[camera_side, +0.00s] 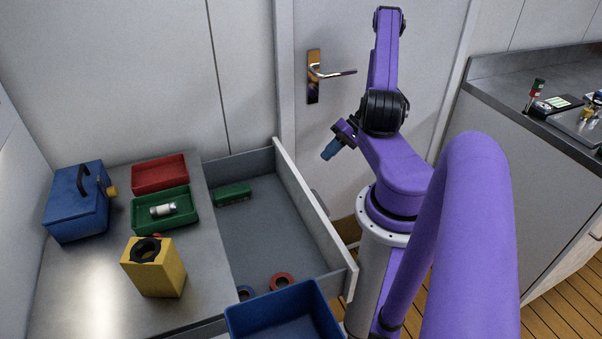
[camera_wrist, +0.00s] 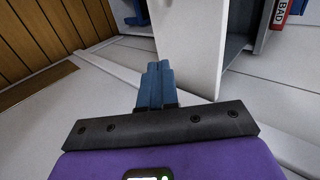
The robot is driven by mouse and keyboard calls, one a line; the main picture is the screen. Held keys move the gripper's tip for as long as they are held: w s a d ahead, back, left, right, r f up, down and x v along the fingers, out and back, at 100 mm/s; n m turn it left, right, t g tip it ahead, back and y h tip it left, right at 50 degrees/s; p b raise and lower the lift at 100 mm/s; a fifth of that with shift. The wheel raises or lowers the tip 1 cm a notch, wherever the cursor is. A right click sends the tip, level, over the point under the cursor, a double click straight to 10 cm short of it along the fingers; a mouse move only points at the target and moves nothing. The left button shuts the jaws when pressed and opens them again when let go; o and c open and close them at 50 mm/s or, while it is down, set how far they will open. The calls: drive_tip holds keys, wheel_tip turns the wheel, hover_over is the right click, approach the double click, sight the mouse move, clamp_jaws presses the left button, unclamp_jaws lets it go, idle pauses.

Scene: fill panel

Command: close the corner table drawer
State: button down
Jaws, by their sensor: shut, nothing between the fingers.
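The corner table drawer (camera_side: 262,232) is pulled far out from the grey table. Its white front panel (camera_side: 310,215) faces my arm. Inside it lie a green block (camera_side: 232,194), a red ring (camera_side: 282,281) and a blue ring (camera_side: 246,292). My gripper (camera_side: 328,151) has blue fingers and is in the air above and beyond the front panel, apart from it, near the door. In the wrist view, the blue fingers (camera_wrist: 158,68) are together and empty. A white panel (camera_wrist: 188,45), apparently the drawer front, stands beyond the fingertips.
On the table (camera_side: 90,290) are a blue toolbox (camera_side: 75,210), a red tray (camera_side: 158,175), a green tray (camera_side: 180,223) and a yellow block (camera_side: 160,274). A blue bin (camera_side: 275,300) stands at the drawer's near side. A door (camera_side: 330,110) is behind.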

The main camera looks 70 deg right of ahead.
drive_tip(key=w+a+f, duration=0.5)
drive_tip(key=w+a, duration=0.2)
drive_tip(key=shift+f, duration=0.15)
idle(0.4)
hover_over(219, 211)
drive_tip(key=shift+s, duration=0.1)
idle(0.4)
idle(0.4)
